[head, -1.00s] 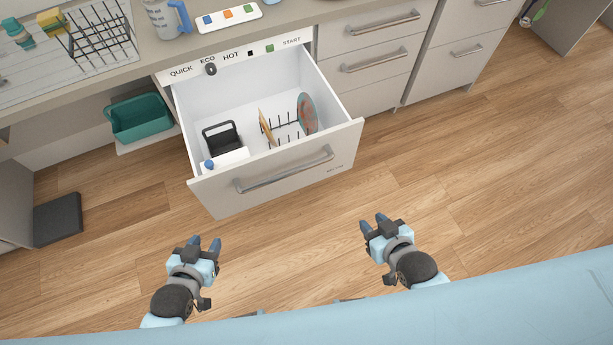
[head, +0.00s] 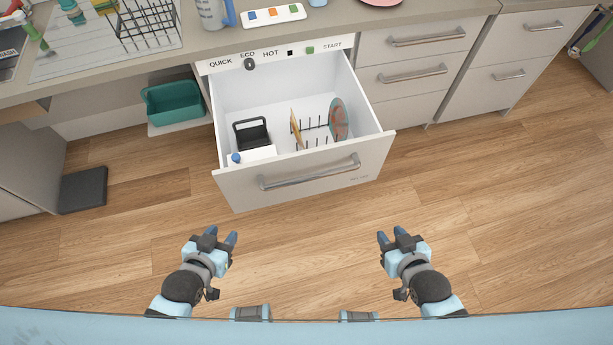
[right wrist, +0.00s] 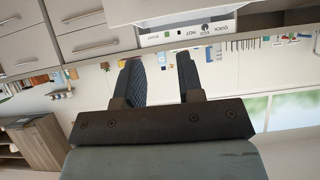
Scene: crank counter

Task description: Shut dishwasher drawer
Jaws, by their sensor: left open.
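The dishwasher drawer (head: 228,187) stands pulled out from the counter, with a grey bar handle (head: 310,173) across its front. Inside it are a black rack piece, a wooden board (head: 296,128) and a round reddish plate (head: 339,118) standing in tines. Part of the drawer front also shows upside down at the top of the right wrist view (right wrist: 150,8). My left gripper (head: 215,236) is open and empty, in front of the drawer and apart from it. My right gripper (head: 397,237) is open and empty, to the right in front of the drawer; its fingers are apart in the right wrist view.
A control strip (head: 275,54) with a dark knob runs above the drawer. A teal bin (head: 173,103) sits on a low shelf at left. A dark flat box (head: 84,190) lies on the floor. Closed drawers are at right. The wooden floor before the drawer is clear.

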